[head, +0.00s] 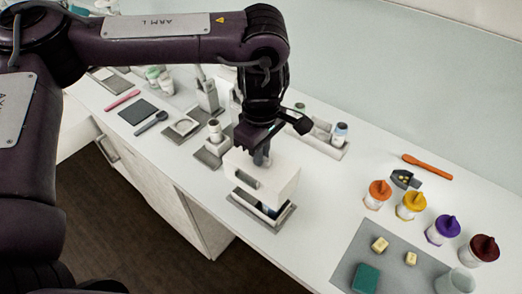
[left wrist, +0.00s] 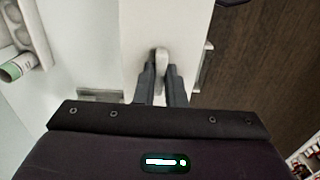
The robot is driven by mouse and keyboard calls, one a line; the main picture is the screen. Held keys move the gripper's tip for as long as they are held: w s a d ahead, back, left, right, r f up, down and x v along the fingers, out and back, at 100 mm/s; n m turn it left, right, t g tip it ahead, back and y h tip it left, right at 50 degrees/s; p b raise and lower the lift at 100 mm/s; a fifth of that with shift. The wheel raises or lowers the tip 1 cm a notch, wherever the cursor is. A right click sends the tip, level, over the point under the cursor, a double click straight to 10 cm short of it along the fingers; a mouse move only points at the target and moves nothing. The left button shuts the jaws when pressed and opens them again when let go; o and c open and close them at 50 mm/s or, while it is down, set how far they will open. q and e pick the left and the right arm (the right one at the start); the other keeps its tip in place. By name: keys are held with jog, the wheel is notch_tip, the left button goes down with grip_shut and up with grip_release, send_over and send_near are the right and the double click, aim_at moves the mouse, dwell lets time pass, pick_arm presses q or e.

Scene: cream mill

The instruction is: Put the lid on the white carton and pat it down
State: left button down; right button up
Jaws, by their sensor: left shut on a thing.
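My left gripper (head: 262,158) points down and is shut on the pale knob on top of the white lid (head: 268,178). In the left wrist view its two fingers (left wrist: 161,88) close on either side of the knob (left wrist: 162,60), and the lid's white top (left wrist: 180,25) lies below. The lid is a deep white box shape with a slot in its side. The white carton (head: 248,203) stands on a grey mat (head: 237,199) directly under the lid, with something dark inside. The lid hides most of it. I cannot tell whether lid and carton touch. My right gripper is not in view.
A rack with bottles (head: 325,136) stands behind the lid. A short white cylinder on a grey base (head: 213,142) is close on the left. Jars with coloured lids (head: 411,205) and a grey mat (head: 345,268) lie to the right. The counter's front edge is near the carton.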

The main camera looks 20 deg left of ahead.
aim_at(261, 169)
pick_arm(q)
jog(key=shift+f, duration=0.2)
dwell(0.5)
jog(key=shift+f, duration=0.15)
jog(key=shift+f+b, duration=0.8)
jog(key=shift+f, duration=0.45)
jog(key=shift+f, duration=0.2)
jog(key=shift+f+b, duration=1)
jog(key=shift+f, duration=0.3)
